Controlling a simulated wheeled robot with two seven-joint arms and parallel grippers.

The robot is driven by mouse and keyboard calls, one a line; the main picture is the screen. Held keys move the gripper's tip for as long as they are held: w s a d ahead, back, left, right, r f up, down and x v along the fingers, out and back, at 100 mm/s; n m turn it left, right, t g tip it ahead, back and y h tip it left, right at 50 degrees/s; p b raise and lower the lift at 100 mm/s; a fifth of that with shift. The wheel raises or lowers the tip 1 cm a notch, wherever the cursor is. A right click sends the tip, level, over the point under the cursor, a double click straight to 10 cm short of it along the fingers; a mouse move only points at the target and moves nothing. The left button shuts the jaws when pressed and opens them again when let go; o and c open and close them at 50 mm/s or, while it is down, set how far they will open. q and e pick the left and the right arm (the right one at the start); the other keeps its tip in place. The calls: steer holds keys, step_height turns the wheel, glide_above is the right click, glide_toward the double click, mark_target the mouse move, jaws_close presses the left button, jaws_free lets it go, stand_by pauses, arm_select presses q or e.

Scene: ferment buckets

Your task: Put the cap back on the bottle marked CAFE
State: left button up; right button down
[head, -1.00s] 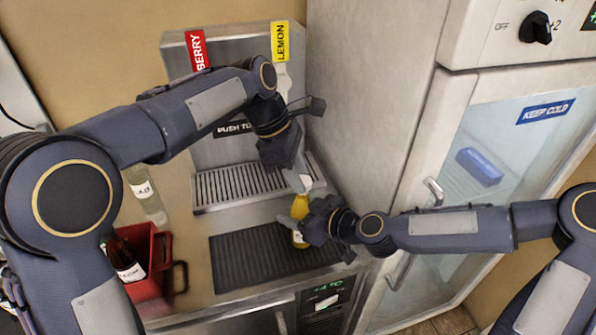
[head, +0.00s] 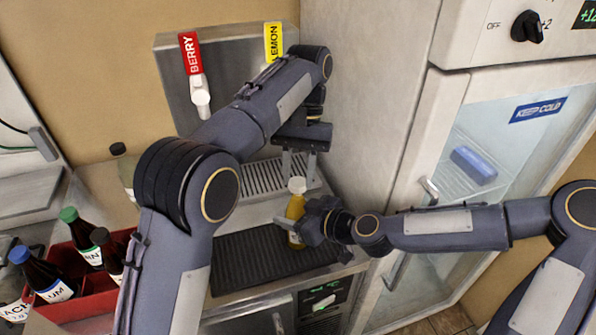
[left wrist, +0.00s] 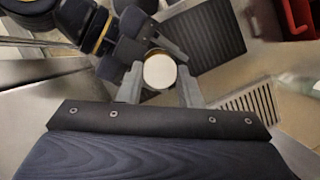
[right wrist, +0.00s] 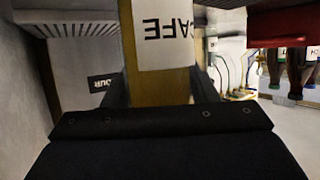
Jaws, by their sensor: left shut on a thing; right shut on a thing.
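The yellow bottle (head: 295,208) stands upright above the front of the black mat. Its label (right wrist: 165,40) reads CAFE, upside down in the right wrist view. My right gripper (head: 302,228) is shut around its body from the right. The white cap (head: 297,185) is at the bottle's mouth in the head view. My left gripper (head: 299,168) points down from above, shut on the cap. In the left wrist view the round cap (left wrist: 160,71) sits between the two fingertips. The seam between cap and neck is too small to judge.
The dispenser's red BERRY tap (head: 191,55) and yellow LEMON tap (head: 273,42) are behind. A slotted drip tray (head: 250,178) lies beneath them. A red crate (head: 95,305) of dark bottles is at left; the fridge (head: 385,130) closes off the right.

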arm_select(q)
steer(key=o, duration=0.9)
steer(key=shift+c, duration=0.2)
steer(key=n, duration=0.1)
steer(key=r+n, duration=0.1)
steer(key=shift+s+d+n+t, duration=0.1)
steer(key=shift+d+n+t, duration=0.05)
steer(key=shift+n+t, duration=0.15)
steer(key=r+n, duration=0.1)
steer(key=n, duration=0.3)
steer(key=r+n+t, duration=0.1)
steer(key=r+n, duration=0.1)
steer(key=n, duration=0.2)
steer(key=r+n+t, duration=0.1)
steer(key=n, duration=0.3)
steer(key=shift+s+r+h, duration=0.25)
steer(key=shift+r+h, duration=0.05)
steer(key=shift+r, duration=0.05)
steer(key=n, duration=0.1)
steer(key=r+n+t, duration=0.1)
steer(key=n, duration=0.1)
steer(key=r+n, duration=0.1)
steer(key=n, duration=0.1)
steer(key=shift+a+t, duration=0.25)
steer(key=shift+t, duration=0.05)
steer(key=shift+f, duration=0.1)
steer(key=shift+f, duration=3.95)
steer(key=shift+c, duration=0.3)
